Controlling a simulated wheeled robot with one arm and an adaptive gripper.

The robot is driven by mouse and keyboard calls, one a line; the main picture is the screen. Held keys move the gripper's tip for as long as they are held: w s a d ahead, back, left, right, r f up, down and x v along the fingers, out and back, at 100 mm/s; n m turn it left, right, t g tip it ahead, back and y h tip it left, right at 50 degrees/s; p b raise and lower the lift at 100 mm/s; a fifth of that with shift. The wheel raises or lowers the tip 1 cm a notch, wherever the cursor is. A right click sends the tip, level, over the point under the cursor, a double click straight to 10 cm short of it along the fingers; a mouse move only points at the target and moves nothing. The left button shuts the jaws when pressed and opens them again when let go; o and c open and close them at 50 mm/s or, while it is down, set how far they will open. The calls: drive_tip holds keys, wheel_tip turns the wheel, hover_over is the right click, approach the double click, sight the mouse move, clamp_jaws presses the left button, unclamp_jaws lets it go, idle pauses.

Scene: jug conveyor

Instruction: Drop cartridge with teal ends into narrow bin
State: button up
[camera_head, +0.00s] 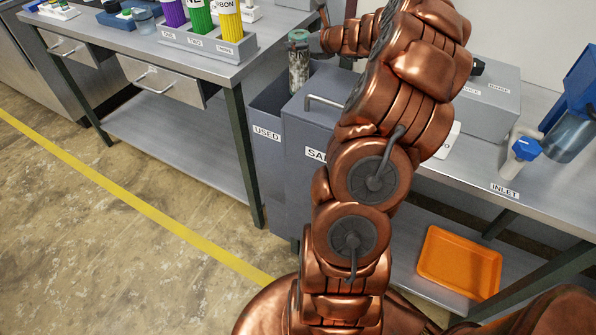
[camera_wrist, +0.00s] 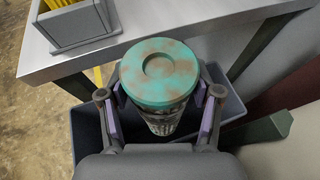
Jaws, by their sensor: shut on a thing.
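The cartridge with teal ends (camera_head: 299,62) is upright in the head view, with a brownish-stained teal cap and a mottled grey body. In the wrist view its teal cap (camera_wrist: 160,73) faces the camera. My gripper (camera_wrist: 160,110) is shut on the cartridge, with a finger pad on each side of it. The narrow bin (camera_head: 268,150), labelled USED, stands between the left bench and a wider grey cabinet. The cartridge is held above the bin's opening, and the bin's dark walls (camera_wrist: 88,140) show around it in the wrist view. The cartridge's lower end is partly hidden.
A rack (camera_head: 208,44) with purple, green and yellow cylinders stands on the left bench (camera_head: 110,45), close to the bin. The grey cabinet (camera_head: 318,130) with a handle adjoins the bin. An orange tray (camera_head: 459,262) lies on the right bench's lower shelf.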

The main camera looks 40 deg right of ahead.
drive_tip(key=shift+f, duration=0.4)
drive_tip(key=o, duration=1.7)
drive_tip(key=shift+c, duration=0.2)
drive_tip(key=shift+s+r, duration=0.1)
drive_tip(key=v, duration=1.1)
drive_tip(key=shift+s+r, duration=0.2)
drive_tip(key=shift+s, duration=0.15)
drive_tip(key=shift+a, duration=0.1)
